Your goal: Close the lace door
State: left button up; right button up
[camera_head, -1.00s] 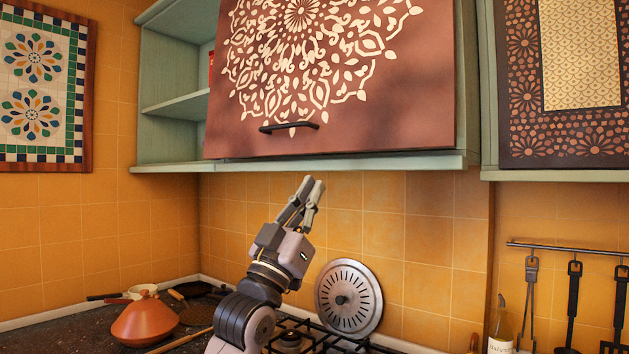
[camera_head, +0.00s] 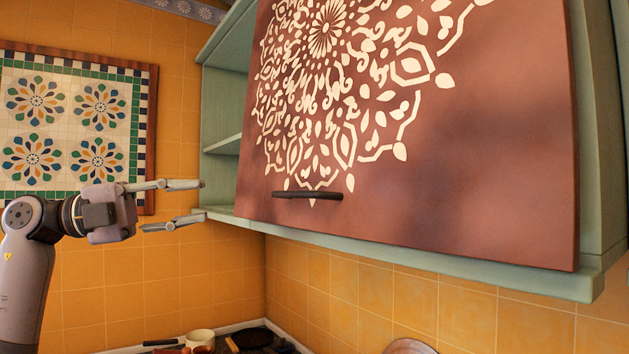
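The lace door (camera_head: 480,150) is a reddish-brown panel with a cream lace-like rosette, on the green wall cabinet (camera_head: 225,105). It covers most of the cabinet front; an open strip with shelves shows at its left. A dark bar handle (camera_head: 307,195) sits near its lower edge. My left gripper (camera_head: 188,203) is open and empty, its fingers pointing right, left of the door and handle, near the cabinet's lower left corner. Whether it touches the cabinet cannot be told. My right gripper is not in view.
A framed tile panel (camera_head: 75,130) hangs on the orange tiled wall at left. Below are a small white pot (camera_head: 199,338) and dark pans on the counter. The wall under the cabinet is clear apart from a round metal lid (camera_head: 409,347) at the bottom edge.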

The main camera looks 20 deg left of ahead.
aim_at(288, 195)
pick_arm(q)
jog(key=shift+n+t+y, duration=0.3)
jog(key=shift+n+y, duration=0.1)
jog(key=p+x, duration=0.5)
jog(key=x, duration=0.9)
jog(key=shift+w+d+p, duration=0.2)
jog(key=shift+w+p, duration=0.1)
jog(key=shift+w, duration=0.05)
jog(key=shift+w+d, duration=0.4)
jog(key=shift+d, duration=0.1)
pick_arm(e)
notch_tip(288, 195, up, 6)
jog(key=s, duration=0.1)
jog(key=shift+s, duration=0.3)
pick_arm(q)
jog(key=shift+c, duration=0.4)
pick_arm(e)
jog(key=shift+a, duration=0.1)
pick_arm(q)
grip_shut()
jog(key=shift+f, duration=0.1)
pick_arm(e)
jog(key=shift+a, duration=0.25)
